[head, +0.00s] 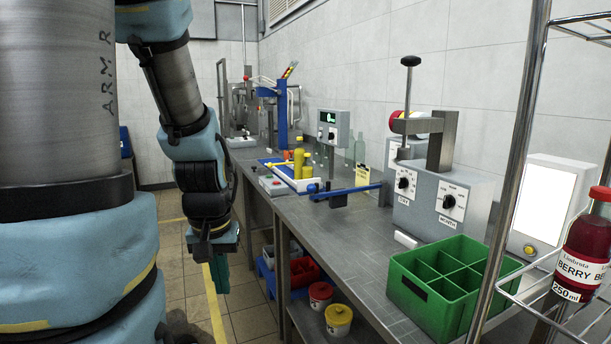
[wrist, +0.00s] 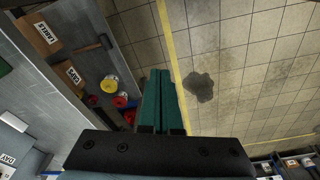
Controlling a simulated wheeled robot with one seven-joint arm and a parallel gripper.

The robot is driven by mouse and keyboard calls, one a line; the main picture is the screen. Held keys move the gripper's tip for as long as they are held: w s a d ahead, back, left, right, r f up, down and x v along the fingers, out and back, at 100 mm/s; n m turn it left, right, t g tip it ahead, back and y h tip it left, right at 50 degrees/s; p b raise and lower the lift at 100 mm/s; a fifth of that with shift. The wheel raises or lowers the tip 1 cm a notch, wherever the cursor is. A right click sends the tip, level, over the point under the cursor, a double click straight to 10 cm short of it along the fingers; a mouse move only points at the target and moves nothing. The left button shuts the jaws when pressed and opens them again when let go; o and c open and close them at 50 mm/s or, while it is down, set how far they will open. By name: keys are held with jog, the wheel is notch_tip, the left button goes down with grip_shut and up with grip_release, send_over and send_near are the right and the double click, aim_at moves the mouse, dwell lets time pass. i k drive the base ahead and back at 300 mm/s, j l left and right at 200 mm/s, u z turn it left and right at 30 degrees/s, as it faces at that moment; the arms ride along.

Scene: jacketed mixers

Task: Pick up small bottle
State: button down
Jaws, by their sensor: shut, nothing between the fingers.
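Smaller yellow bottles (head: 299,163) stand on the bench farther back. I cannot tell which one the task means. My gripper (head: 219,284) hangs fingers down over the aisle, left of the bench and far from these bottles. Its teal fingers (wrist: 160,82) are together and empty in the wrist view. No bottle from the bench top or rack is clear in the wrist view.
A green divided crate (head: 440,310) sits at the bench's near end, beside a grey machine (head: 437,195). Boxes and tubs (wrist: 110,83) fill the lower shelf. The aisle floor (wrist: 235,60) is open, with a dark stain.

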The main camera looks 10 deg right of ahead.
aim_at(307, 165)
jog(key=i+j+z, duration=0.25)
jog(key=i+j, duration=0.9)
jog(key=i+j+z, duration=0.1)
jog(key=i+j, duration=0.35)
jog(key=i, duration=0.25)
jog(key=i+j+z, duration=0.15)
jog(key=i+j, duration=0.35)
jog(key=i, duration=0.2)
